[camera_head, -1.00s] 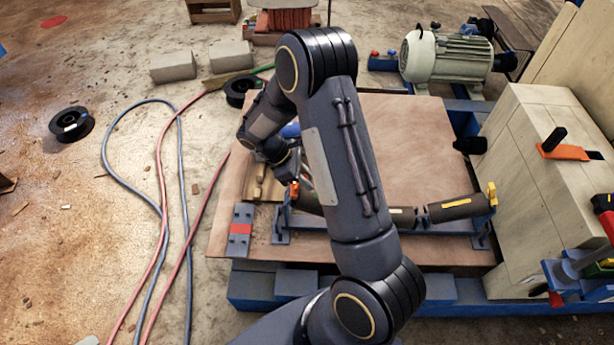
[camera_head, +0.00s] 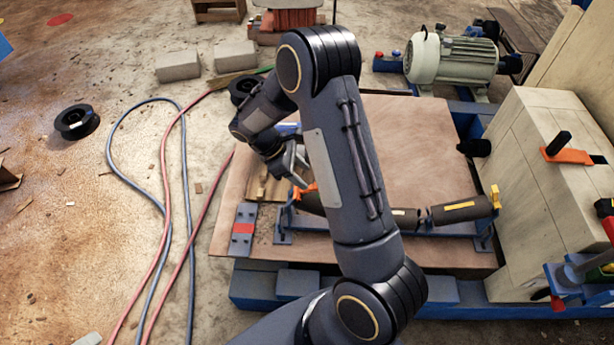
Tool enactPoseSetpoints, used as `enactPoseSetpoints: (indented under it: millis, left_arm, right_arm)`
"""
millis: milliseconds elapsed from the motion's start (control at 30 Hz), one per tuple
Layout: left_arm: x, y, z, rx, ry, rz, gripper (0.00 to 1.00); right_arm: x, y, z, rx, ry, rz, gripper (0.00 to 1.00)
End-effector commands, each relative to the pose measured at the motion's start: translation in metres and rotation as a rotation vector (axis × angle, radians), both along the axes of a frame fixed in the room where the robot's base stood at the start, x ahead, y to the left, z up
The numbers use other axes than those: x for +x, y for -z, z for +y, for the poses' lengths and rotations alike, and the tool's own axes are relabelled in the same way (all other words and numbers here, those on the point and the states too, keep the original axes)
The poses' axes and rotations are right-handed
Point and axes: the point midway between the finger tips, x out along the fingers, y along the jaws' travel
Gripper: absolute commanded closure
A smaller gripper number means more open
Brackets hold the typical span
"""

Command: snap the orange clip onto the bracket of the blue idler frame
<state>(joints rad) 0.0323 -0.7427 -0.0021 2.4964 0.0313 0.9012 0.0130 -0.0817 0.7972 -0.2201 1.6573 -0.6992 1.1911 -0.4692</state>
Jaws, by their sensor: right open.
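The blue idler frame (camera_head: 440,225) stands on the brown board and carries dark rollers (camera_head: 459,209) with yellow labels. The orange clip (camera_head: 304,191) shows at the frame's left end, at the bracket; the arm partly covers this spot, and I cannot tell whether the clip is fully seated. My right gripper (camera_head: 294,172) is open, with its pale fingers just above and behind the clip; whether they touch it is unclear. My right forearm hides the frame's middle. My left gripper is not in view.
A yellow piece (camera_head: 494,195) sits at the frame's right end. The pale housing (camera_head: 535,180) bounds the right side. Hoses (camera_head: 163,220) lie on the floor. The board's back right is clear.

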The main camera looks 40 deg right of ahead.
Motion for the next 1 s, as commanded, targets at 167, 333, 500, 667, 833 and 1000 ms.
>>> enactPoseSetpoints:
  millis: [167, 333, 500, 667, 833, 1000]
  left_arm:
    - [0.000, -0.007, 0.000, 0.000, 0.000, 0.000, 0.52]
    - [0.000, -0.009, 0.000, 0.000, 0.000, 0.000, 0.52]
    - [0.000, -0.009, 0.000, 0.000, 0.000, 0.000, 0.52]
    - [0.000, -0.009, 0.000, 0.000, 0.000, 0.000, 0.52]
    - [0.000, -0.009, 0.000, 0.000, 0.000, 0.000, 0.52]
    - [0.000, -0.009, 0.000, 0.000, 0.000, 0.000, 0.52]
  right_arm:
    - [0.011, -0.025, 0.013, 0.001, -0.001, -0.001, 0.52]
    - [0.015, -0.035, 0.018, 0.000, -0.001, 0.000, 0.52]
    - [0.015, -0.036, 0.018, 0.000, 0.000, 0.002, 0.52]
    - [0.015, -0.036, 0.018, 0.000, 0.000, 0.002, 0.52]
    - [0.015, -0.035, 0.018, 0.000, 0.000, 0.002, 0.52]
    - [0.011, -0.045, 0.018, 0.022, 0.030, -0.025, 0.52]
